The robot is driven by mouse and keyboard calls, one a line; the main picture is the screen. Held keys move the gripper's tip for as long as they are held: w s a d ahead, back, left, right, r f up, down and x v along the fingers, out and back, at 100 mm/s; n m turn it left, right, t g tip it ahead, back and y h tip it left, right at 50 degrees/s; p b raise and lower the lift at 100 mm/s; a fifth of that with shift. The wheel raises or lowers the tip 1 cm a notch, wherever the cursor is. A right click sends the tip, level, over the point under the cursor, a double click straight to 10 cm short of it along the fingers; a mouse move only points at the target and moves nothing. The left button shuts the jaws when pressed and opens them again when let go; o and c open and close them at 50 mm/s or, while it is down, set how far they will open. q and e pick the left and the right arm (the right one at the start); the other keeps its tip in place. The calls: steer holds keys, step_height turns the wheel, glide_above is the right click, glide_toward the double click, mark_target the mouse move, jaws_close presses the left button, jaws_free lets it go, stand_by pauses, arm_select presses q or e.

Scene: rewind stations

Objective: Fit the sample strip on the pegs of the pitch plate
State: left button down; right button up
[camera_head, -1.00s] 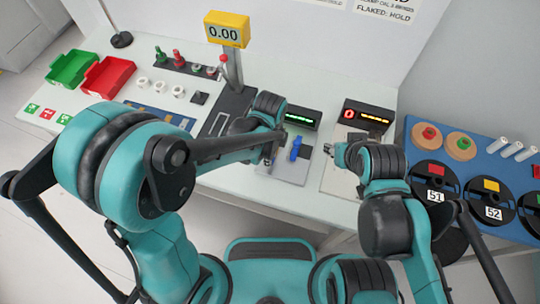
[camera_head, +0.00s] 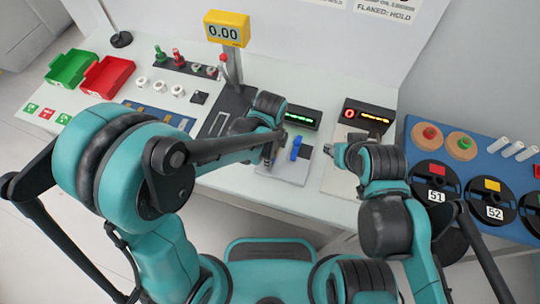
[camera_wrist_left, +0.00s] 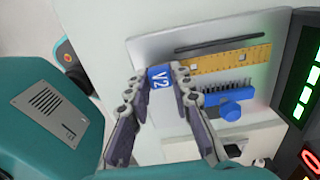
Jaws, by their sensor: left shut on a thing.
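The sample strip (camera_wrist_left: 225,60) is a yellow-gold strip with dark marks and a blue end tag reading V2 (camera_wrist_left: 157,78). My left gripper (camera_wrist_left: 163,85) is shut on the tagged end in the left wrist view. The strip extends right from the jaws, over the grey pitch plate (camera_wrist_left: 150,50). Two small pale squares show in the strip; I cannot tell whether they are pegs or holes, or whether the strip touches the plate. In the head view, my left gripper (camera_head: 268,160) is at the plate's (camera_head: 283,172) left side. My right gripper (camera_head: 338,153) is right of it, jaws unclear.
The plate carries a blue knob (camera_wrist_left: 231,110), a dark pin comb (camera_wrist_left: 214,87) and a dark bar (camera_wrist_left: 222,42). A green-lit display (camera_head: 301,117) stands behind it, a red-lit one (camera_head: 367,116) to the right. The gauge column (camera_head: 233,75) rises behind left.

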arm_select(q)
steer(key=shift+f+b, duration=0.8)
steer(key=shift+f, duration=0.2)
steer(key=c, duration=1.3)
jaws_free()
steer(key=shift+o, duration=0.2)
steer(key=shift+r, duration=0.1)
step_height(320, 180, up, 12)
